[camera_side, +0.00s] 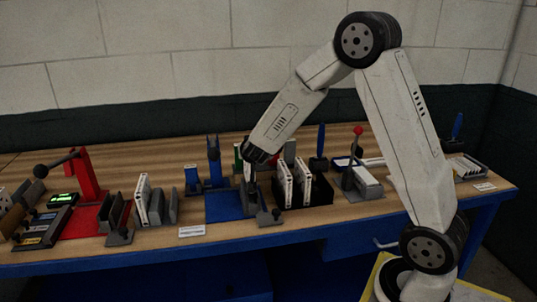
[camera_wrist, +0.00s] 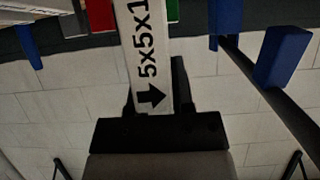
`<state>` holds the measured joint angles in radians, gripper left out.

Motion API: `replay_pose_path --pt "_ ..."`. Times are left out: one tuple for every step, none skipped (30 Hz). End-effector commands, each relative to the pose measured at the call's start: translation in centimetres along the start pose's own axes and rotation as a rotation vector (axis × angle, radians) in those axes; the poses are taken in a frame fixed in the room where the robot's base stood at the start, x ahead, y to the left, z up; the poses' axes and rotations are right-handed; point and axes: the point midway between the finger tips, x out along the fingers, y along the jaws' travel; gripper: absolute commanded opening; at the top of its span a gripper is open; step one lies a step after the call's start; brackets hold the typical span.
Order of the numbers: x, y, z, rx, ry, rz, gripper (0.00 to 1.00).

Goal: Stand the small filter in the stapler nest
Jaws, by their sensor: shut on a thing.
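My gripper (camera_wrist: 156,95) is shut on a white boxed filter (camera_wrist: 150,50), whose side shows a printed "5x5x1" and a black arrow. In the side view my gripper (camera_side: 250,168) points down over the blue station near the table's middle. The held filter is mostly hidden there by the gripper. A grey holder (camera_side: 268,215), which looks like the stapler nest, stands at the right edge of a blue mat (camera_side: 222,206), close below the gripper. A blue upright tool (camera_side: 213,160) stands behind the mat. I cannot tell whether the filter touches the holder.
A black box (camera_side: 318,212) with white filters (camera_side: 303,182) stands just right of the gripper. Left of the mat are grey slotted holders (camera_side: 174,207), one white filter (camera_side: 143,200) and a red press (camera_side: 88,178). A red-knobbed lever tool (camera_side: 352,170) stands further right.

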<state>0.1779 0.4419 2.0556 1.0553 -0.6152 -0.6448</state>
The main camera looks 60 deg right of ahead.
Motion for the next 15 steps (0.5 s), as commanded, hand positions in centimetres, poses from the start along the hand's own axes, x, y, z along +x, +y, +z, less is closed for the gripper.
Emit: replay_pose_path --pt "0.06 0.00 0.10 -0.001 0.000 0.000 0.00" --pt "0.09 0.01 0.16 -0.001 0.000 0.000 0.00" --pt "0.13 0.00 0.22 -0.001 0.000 0.000 0.00" --pt "0.16 0.00 0.27 -0.001 0.000 0.000 0.00" --pt "0.19 0.00 0.33 -0.001 0.000 0.000 0.00" --pt "0.23 0.00 0.40 -0.001 0.001 0.000 0.00" --pt "0.26 0.00 0.45 0.000 0.001 0.000 0.00" --pt "0.30 0.00 0.51 0.000 0.001 0.000 0.00" --pt "0.34 0.00 0.58 -0.001 0.001 0.000 0.00" --pt "0.37 0.00 0.64 -0.001 0.001 0.001 0.00" --pt "0.40 0.00 0.71 -0.001 0.001 0.001 0.00" --pt "0.45 0.01 0.79 -0.001 0.000 0.001 0.00" --pt "0.48 0.01 0.85 -0.001 0.000 0.001 0.00" --pt "0.51 0.01 0.91 -0.001 0.000 0.001 0.00" --pt "0.55 0.01 0.98 -0.001 0.000 0.001 0.00"
